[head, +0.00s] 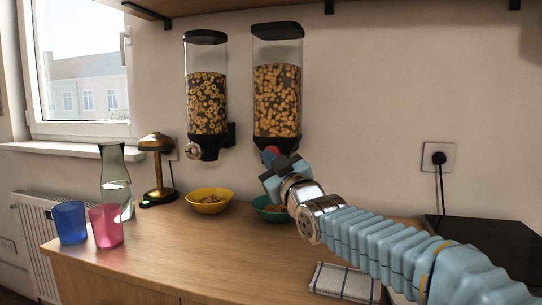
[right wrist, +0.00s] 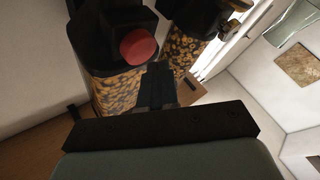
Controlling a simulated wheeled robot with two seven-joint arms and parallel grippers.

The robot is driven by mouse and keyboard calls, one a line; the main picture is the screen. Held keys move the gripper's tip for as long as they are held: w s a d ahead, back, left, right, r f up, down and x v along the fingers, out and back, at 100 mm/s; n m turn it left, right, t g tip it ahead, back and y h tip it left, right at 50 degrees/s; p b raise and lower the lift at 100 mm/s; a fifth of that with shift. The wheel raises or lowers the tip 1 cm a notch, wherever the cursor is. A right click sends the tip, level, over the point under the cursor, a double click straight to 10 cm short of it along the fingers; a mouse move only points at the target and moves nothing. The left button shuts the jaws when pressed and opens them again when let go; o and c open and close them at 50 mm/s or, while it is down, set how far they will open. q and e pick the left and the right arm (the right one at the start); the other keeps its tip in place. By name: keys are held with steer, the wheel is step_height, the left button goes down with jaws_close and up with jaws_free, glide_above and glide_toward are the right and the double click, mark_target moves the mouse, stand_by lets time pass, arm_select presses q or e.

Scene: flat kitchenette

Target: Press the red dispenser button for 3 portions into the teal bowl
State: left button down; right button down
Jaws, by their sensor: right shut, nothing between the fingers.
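The right cereal dispenser (head: 277,95) hangs on the wall, and its red button (head: 270,153) shows at its lower front. The red button (right wrist: 138,46) also shows in the right wrist view, just beyond the fingers. My right gripper (head: 275,165) is shut and empty, just below and in front of the button; I cannot tell whether it touches it. In the right wrist view its dark fingers (right wrist: 157,85) are together. The teal bowl (head: 268,210) stands on the counter under this dispenser, partly hidden by my right arm, with some cereal in it. My left gripper is not in view.
A second dispenser (head: 207,100) with a metal knob hangs to the left, over a yellow bowl (head: 209,205). A brass lamp (head: 157,165), glass carafe (head: 116,180), blue cup (head: 70,222) and pink cup (head: 106,226) stand left. A folded cloth (head: 345,283) lies at the front.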

steer(key=shift+w, duration=0.15)
stand_by(0.3)
steer(key=shift+w+d, duration=0.15)
steer(key=shift+w, duration=0.1)
steer(key=shift+w+d+p, duration=0.2)
steer(key=shift+w+p, duration=0.25)
steer(key=shift+w, duration=0.2)
stand_by(0.8)
stand_by(0.3)
steer(key=s+b, duration=0.2)
steer(key=shift+a+b, duration=0.3)
